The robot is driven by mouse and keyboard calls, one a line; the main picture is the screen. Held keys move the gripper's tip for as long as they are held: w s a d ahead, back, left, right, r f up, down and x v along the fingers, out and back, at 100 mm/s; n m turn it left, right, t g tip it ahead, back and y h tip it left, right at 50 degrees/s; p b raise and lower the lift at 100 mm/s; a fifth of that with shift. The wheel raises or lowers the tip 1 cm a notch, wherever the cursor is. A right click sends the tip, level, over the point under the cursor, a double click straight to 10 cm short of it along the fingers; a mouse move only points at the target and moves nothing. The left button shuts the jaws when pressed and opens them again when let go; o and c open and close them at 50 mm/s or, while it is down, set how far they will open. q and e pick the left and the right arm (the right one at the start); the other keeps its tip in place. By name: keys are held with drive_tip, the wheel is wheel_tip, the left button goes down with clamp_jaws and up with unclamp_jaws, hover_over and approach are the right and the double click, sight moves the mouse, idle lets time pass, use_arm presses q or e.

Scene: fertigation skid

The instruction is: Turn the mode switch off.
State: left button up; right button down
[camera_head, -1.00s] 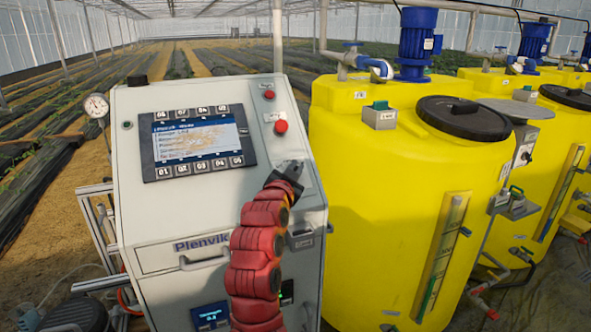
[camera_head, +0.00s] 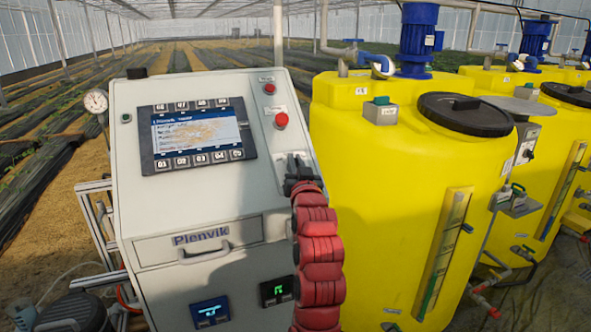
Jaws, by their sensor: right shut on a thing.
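The grey control cabinet (camera_head: 190,215) stands at the left with a sloped panel on top. My right gripper (camera_head: 298,166) is at the lower right of this panel, at the end of my red arm. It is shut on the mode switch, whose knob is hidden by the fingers. Part of the light switch plate (camera_head: 283,158) shows beside the fingertips. The switch's position cannot be read. My left gripper is not in view.
A red push button (camera_head: 281,121) and a smaller red one (camera_head: 269,88) sit above the switch plate. A screen with keys (camera_head: 198,135) is to the left. A yellow tank (camera_head: 385,190) stands close on the right of the cabinet.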

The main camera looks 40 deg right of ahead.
drive_tip(key=n+y+b, duration=0.3)
drive_tip(key=b, duration=0.1)
drive_tip(key=n+y+b, duration=0.4)
drive_tip(key=b, duration=0.1)
drive_tip(key=n+t+y+b, duration=0.1)
drive_tip(key=n+y+b, duration=0.2)
drive_tip(key=n+b, duration=0.1)
drive_tip(key=shift+f, duration=0.35)
drive_tip(key=shift+r+n+y+b, duration=0.2)
drive_tip(key=shift+n+y+b, duration=0.4)
drive_tip(key=shift+n+y, duration=0.6)
drive_tip(key=shift+a+r+n+g+y, duration=0.1)
drive_tip(key=shift+r+n+g+y, duration=0.05)
drive_tip(key=shift+n+g+y, duration=1.05)
drive_tip(key=shift+n+y, duration=0.3)
drive_tip(key=shift+n, duration=0.3)
drive_tip(key=shift+p, duration=0.3)
drive_tip(key=c, duration=0.9)
unclamp_jaws()
drive_tip(key=shift+w+a, duration=0.1)
drive_tip(key=shift+c, duration=0.2)
drive_tip(key=v, duration=1.7)
drive_tip(key=shift+b, duration=0.35)
